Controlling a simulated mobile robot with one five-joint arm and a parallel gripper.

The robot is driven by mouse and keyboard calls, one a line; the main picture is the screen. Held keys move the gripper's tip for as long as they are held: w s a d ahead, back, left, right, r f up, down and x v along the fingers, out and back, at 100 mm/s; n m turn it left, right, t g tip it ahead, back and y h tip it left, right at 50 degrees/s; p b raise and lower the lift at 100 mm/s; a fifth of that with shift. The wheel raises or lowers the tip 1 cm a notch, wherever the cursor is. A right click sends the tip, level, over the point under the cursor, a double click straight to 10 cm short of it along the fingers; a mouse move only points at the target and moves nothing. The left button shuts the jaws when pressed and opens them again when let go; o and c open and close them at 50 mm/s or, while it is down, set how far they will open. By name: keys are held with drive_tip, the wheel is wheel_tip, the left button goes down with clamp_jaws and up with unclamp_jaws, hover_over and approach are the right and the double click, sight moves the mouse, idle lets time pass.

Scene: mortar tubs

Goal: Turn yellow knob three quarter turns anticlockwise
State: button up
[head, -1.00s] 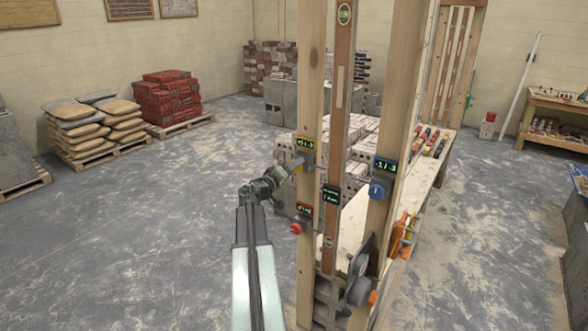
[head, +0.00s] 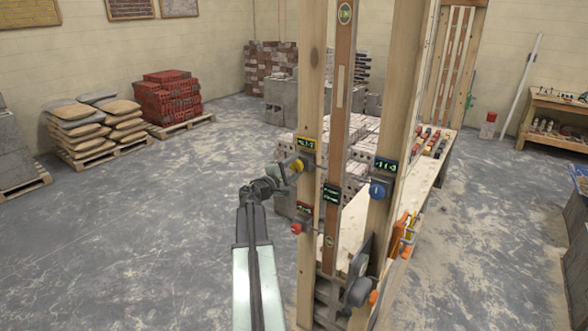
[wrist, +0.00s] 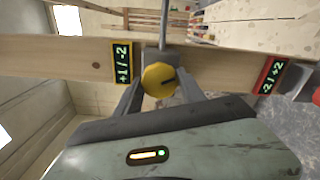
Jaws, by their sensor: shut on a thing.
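The yellow knob (head: 297,165) sits on the left wooden post, just below a yellow-edged display (head: 305,144). My gripper (head: 290,168) reaches the knob from the left in the head view. In the wrist view its two dark fingers (wrist: 159,92) lie on either side of the knob, closed on it.
A red knob (head: 296,228) with its display is lower on the same post (head: 311,75). A blue knob (head: 377,190) is on the right post. A long spirit level (head: 341,120) stands between the posts. The floor (head: 150,240) left of my arm is clear.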

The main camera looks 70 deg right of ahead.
drive_tip(key=n, duration=0.4)
drive_tip(key=shift+w+n, duration=0.1)
drive_tip(key=shift+n, duration=0.3)
drive_tip(key=n, duration=0.3)
drive_tip(key=shift+n, duration=0.3)
drive_tip(key=n, duration=0.4)
drive_tip(key=shift+n, duration=0.3)
drive_tip(key=n, duration=1)
drive_tip(key=shift+s+n, duration=0.2)
drive_tip(key=shift+n, duration=0.2)
drive_tip(key=n, duration=0.6)
drive_tip(key=shift+r+n, duration=0.1)
drive_tip(key=shift+n, duration=0.2)
drive_tip(key=shift+n, duration=0.3)
